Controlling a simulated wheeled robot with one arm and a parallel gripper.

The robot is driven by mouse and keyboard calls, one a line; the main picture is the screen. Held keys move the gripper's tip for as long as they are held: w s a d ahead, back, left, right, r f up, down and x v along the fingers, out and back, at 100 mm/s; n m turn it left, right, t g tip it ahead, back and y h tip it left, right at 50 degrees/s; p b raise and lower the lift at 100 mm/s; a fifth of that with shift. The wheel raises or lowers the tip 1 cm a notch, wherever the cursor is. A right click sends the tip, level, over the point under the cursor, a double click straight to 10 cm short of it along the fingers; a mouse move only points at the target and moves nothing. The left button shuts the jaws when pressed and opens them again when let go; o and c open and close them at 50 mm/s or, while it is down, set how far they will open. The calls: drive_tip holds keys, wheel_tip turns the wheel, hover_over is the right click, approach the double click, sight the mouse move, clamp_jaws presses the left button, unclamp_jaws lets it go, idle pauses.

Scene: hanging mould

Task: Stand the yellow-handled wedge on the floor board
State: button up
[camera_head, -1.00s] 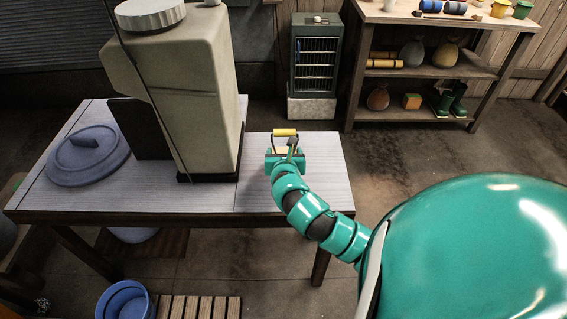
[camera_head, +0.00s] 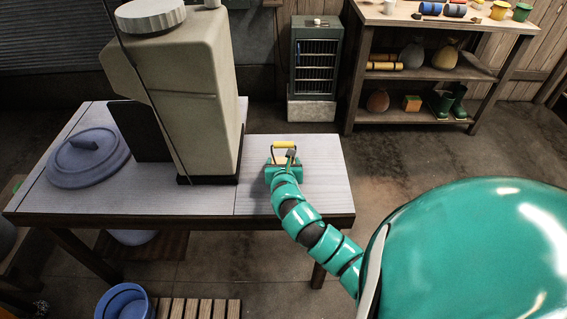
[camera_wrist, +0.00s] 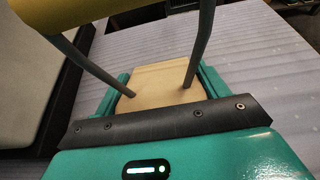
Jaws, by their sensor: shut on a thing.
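The wedge has a yellow handle (camera_head: 284,144) on two grey metal rods above a pale wooden block, the wedge's body (camera_wrist: 160,82). My teal gripper (camera_head: 283,168) is shut on the wooden block, with a jaw on each side of it in the wrist view (camera_wrist: 160,95). The wedge is over the right part of the grey tabletop (camera_head: 320,180); I cannot tell whether it touches. Its underside is hidden. The yellow handle fills the top left of the wrist view (camera_wrist: 75,12). I cannot tell which surface is the floor board.
A tall cream block (camera_head: 200,95) on a dark base stands left of my gripper, with a thin cable across it. A dark upright panel (camera_head: 140,130) and a blue lid (camera_head: 88,158) are further left. A shelf (camera_head: 430,75) stands behind. The tabletop right of my gripper is clear.

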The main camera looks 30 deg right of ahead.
drive_tip(key=shift+f, duration=0.1)
drive_tip(key=o, duration=0.7)
drive_tip(key=shift+c, duration=0.2)
drive_tip(key=o, duration=0.4)
